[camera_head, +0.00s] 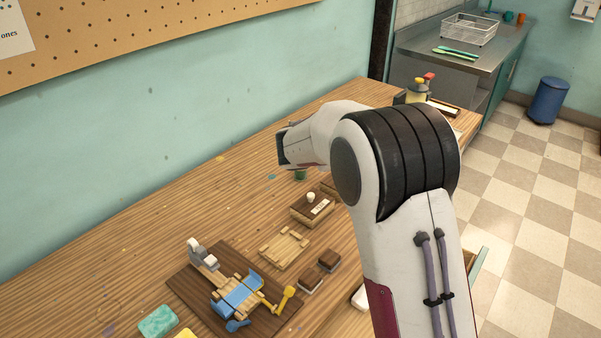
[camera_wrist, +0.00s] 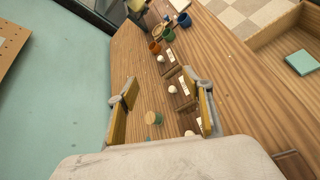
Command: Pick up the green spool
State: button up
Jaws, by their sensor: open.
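A small green spool (camera_wrist: 158,119) with a pale wooden top stands upright on the wooden table in the wrist view. My gripper (camera_wrist: 163,105) is open, with its yellow-padded fingers apart on either side of the spool in that picture. I cannot tell how far above it they are. In the head view a small green piece (camera_head: 300,174), likely the spool, shows just beneath my wrist, partly hidden. The fingers are hidden there. Nothing is between the pads that I can see touching them.
Dark blocks with white knobs and labels (camera_wrist: 179,88) stand right of the spool. Farther off are blue and green cup-like pieces (camera_wrist: 168,35). In the head view a wooden tray (camera_head: 285,248) and a brown board with a blue-and-yellow model (camera_head: 190,284) lie nearer. A teal wall borders the table.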

jog(key=w+a+f+n+t+y, duration=0.1)
jog(key=w+a+f+n+t, duration=0.1)
jog(key=w+a+f+n, duration=0.4)
jog(key=n+t+y, duration=0.1)
jog(key=n+y, duration=0.1)
jog(key=n, duration=0.2)
send_near(301, 172)
jog(key=w, duration=0.4)
jog(key=shift+d, duration=0.15)
jog(key=shift+w+f, duration=0.1)
jog(key=shift+w, duration=0.1)
jog(key=shift+x, duration=1.2)
jog(key=shift+d, duration=0.1)
jog(key=shift+x, duration=2.55)
jog(key=shift+s+d+f, duration=0.1)
jog(key=shift+d, duration=0.05)
jog(key=c, duration=1.2)
